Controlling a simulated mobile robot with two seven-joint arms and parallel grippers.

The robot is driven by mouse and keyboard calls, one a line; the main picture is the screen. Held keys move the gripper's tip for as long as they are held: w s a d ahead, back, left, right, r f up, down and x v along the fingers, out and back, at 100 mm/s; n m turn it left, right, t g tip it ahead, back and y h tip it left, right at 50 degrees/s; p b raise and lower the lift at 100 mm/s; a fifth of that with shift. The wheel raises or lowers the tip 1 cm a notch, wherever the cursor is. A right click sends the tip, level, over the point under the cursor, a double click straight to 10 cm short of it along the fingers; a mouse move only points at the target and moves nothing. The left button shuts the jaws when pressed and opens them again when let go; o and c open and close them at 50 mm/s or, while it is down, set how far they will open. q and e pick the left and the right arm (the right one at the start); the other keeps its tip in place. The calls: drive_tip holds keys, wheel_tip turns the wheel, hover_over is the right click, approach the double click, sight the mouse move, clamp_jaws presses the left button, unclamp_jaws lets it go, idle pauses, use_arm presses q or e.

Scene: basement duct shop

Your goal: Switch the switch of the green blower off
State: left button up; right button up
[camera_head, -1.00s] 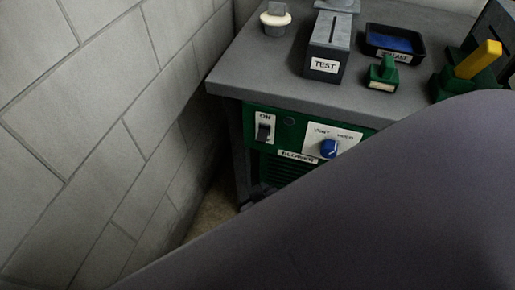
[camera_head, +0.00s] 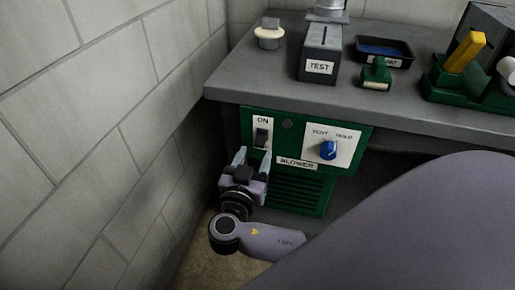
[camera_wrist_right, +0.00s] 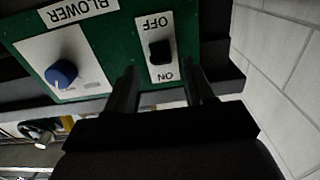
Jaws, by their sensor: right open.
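The green blower (camera_head: 340,188) is set under the grey bench, with a "BLOWER" label on its front. Its black rocker switch (camera_head: 261,137) sits on a white plate marked "ON" at the top. In the right wrist view the switch (camera_wrist_right: 160,52) appears upside down, with "OFF" on the picture's upper side and "ON" on the lower. I cannot tell which way the rocker is tipped. My right gripper (camera_head: 254,160) is open and empty, just below and in front of the switch. Its two fingers (camera_wrist_right: 160,84) point toward the plate. My left gripper is out of view.
A blue knob (camera_head: 328,150) on a white plate is right of the switch. A block wall (camera_head: 120,130) stands close on the left. The bench top (camera_head: 265,80) overhangs the panel and holds a "TEST" box (camera_head: 320,55), a tray (camera_head: 384,48) and a green stamp-like object (camera_head: 376,74).

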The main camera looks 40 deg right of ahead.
sight(259, 147)
drive_tip(key=shift+x, duration=2)
clamp_jaws()
drive_tip(key=shift+f+b, duration=0.25)
drive_tip(key=shift+b, duration=0.15)
drive_tip(key=h+b, duration=0.1)
drive_tip(key=b, duration=0.2)
drive_tip(key=shift+t, duration=0.4)
